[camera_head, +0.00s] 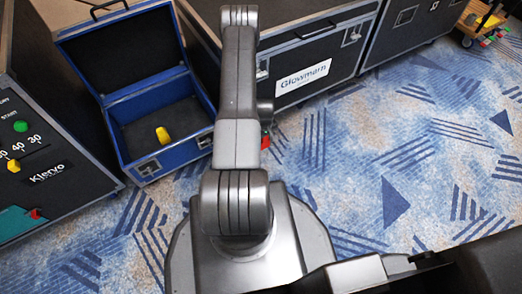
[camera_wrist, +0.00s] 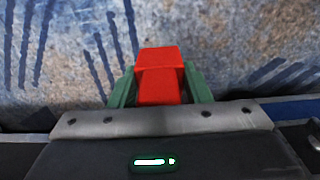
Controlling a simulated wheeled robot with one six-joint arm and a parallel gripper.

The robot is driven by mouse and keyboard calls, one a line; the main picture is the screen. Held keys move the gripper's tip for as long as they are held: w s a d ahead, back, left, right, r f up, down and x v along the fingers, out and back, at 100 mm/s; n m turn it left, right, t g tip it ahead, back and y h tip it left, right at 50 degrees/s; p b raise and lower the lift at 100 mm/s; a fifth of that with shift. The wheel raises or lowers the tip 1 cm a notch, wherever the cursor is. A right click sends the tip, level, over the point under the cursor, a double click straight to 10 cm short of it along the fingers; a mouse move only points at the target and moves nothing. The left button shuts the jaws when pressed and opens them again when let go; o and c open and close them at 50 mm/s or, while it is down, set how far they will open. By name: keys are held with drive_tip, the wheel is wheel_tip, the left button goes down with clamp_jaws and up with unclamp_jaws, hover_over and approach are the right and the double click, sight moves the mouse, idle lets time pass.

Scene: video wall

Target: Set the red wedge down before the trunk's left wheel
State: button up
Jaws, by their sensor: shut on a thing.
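The red wedge (camera_wrist: 161,78) sits between the green fingers of my gripper (camera_wrist: 160,88) in the wrist view, and they are shut on it. Patterned carpet shows behind it; I cannot tell whether the wedge touches the floor. In the head view a small part of the red wedge (camera_head: 265,142) shows beside my arm, which hides most of the gripper. The dark trunk labelled Glowmarn (camera_head: 330,58) stands just behind that spot. Its left wheel is not visible, as my arm covers the trunk's lower left.
An open blue case (camera_head: 152,166) with a yellow wedge (camera_head: 163,135) inside stands left of my arm. A dark Klervo cabinet (camera_head: 45,165) is at the far left. A wooden cart (camera_head: 482,22) is at the far right. The carpet (camera_head: 400,130) to the right is clear.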

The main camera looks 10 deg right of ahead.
wheel_tip(320, 180, down, 10)
drive_tip(key=b, duration=0.3)
drive_tip(key=shift+r, duration=0.2)
drive_tip(key=shift+f+b, duration=0.15)
drive_tip(key=shift+b, duration=0.2)
drive_tip(key=o, duration=1.1)
wheel_tip(320, 180, up, 12)
drive_tip(key=p, duration=0.4)
